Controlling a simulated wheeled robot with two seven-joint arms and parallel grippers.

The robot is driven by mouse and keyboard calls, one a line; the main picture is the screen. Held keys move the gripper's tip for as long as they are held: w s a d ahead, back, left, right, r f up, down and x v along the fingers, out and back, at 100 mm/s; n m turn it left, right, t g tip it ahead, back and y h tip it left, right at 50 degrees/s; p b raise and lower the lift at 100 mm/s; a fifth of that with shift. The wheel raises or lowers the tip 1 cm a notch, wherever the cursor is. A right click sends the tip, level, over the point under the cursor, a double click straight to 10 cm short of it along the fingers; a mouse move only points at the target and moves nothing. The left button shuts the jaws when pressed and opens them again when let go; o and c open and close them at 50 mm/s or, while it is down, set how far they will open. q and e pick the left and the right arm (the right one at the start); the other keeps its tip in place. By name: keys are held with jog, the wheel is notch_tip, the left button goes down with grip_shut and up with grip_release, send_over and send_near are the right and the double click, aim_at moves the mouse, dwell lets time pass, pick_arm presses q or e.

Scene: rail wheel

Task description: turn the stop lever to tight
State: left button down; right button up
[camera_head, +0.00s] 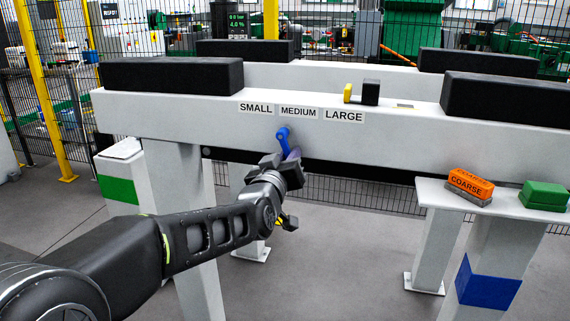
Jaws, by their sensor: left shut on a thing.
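A blue lever (283,136) is on the front face of the near grey-white beam (220,125). Its upper end is just below the gap between the labels SMALL (256,108) and MEDIUM (299,113); the label LARGE (344,115) is to the right. No label reading tight is visible. My left gripper (289,160) comes in from the lower left and is shut on the lower part of the lever, a bluish-purple piece showing between its fingers. The fingers partly hide the lever's lower end. My right gripper is not in view.
A yellow and black block (370,92) sits on top of the beam, between black pads (172,75) (505,98). At right, a shelf (520,210) holds an orange block marked COARSE (470,183) and a green block (544,195). Beam legs stand below. A mesh fence is behind.

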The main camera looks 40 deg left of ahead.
aim_at(308, 132)
pick_arm(q)
jog(key=n, duration=0.1)
jog(key=d+n+b, duration=0.1)
jog(key=n, duration=0.1)
jog(key=shift+w+d+r+n+b, duration=0.25)
jog(key=shift+d+r+n+b, duration=0.05)
jog(key=shift+r+n+b, duration=0.1)
jog(key=n, duration=0.1)
jog(key=d+r+n, duration=0.1)
jog(key=shift+w+n, duration=0.15)
jog(key=shift+n, duration=0.15)
jog(key=n, duration=0.1)
jog(key=r+n, duration=0.1)
jog(key=n, duration=0.1)
jog(key=shift+w+d+r+n+b, duration=0.15)
jog(key=shift+d+r+n+b, duration=0.15)
jog(key=shift+b, duration=0.05)
jog(key=shift+r+n, duration=0.45)
jog(key=shift+n, duration=0.45)
jog(key=shift+r+n, duration=0.4)
jog(key=shift+n, duration=0.5)
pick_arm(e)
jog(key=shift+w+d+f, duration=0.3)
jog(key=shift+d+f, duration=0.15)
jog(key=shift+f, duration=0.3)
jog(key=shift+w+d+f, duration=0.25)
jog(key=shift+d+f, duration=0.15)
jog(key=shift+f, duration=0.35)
